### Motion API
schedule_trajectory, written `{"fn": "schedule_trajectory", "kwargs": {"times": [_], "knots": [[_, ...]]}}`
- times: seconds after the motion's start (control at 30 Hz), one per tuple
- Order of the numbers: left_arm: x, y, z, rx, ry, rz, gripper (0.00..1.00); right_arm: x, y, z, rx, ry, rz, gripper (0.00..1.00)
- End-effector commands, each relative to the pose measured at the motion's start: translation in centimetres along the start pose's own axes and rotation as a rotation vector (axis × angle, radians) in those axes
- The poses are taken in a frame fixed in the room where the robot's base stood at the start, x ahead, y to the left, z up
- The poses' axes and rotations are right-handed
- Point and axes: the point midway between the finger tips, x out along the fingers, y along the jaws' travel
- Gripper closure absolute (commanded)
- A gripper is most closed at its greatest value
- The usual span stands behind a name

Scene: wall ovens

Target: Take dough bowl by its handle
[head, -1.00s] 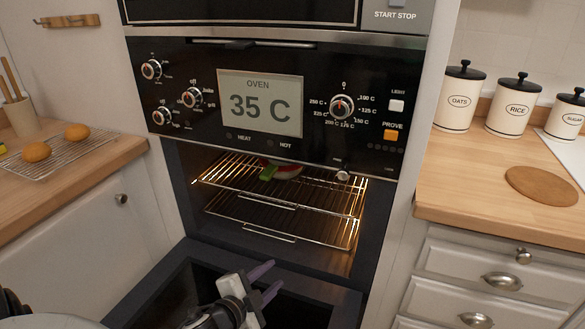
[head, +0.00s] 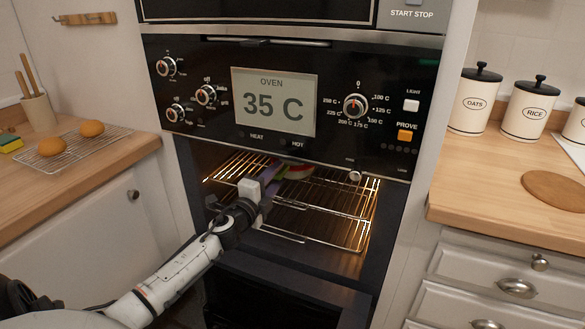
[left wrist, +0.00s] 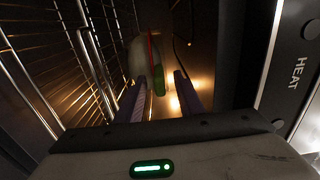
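The dough bowl (head: 298,173), pale with a red rim, sits far back on the upper oven rack, partly hidden behind my left arm and gripper. It also shows in the left wrist view (left wrist: 137,58), where its green handle (left wrist: 158,82) points toward me. My left gripper (head: 271,178) reaches into the oven opening. In the left wrist view its two purple fingers (left wrist: 161,78) are apart, with the end of the handle in the gap between their tips. No closed grip on the handle shows. My right gripper is out of view.
The oven door (head: 290,280) is folded down below the opening. Wire racks (head: 330,225) cross the lit oven. The control panel (head: 340,70) hangs right above the opening. Counters with canisters (head: 475,100) and a bun rack (head: 115,137) stand either side.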

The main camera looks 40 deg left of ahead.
Motion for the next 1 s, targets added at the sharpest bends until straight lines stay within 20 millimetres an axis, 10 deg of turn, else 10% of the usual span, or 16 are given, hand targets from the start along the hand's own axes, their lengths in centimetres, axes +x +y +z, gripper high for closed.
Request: {"fn": "schedule_trajectory", "kwargs": {"times": [0.47,0.7,1.0], "knots": [[2.5,0.1,0.0,0.000,0.001,0.001,0.66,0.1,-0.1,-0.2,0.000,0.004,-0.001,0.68],[2.5,0.1,0.0,-0.001,0.001,0.001,1.00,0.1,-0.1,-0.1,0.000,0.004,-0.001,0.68],[2.5,0.1,-0.1,-0.001,0.001,0.001,1.00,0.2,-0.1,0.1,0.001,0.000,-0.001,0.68]]}}
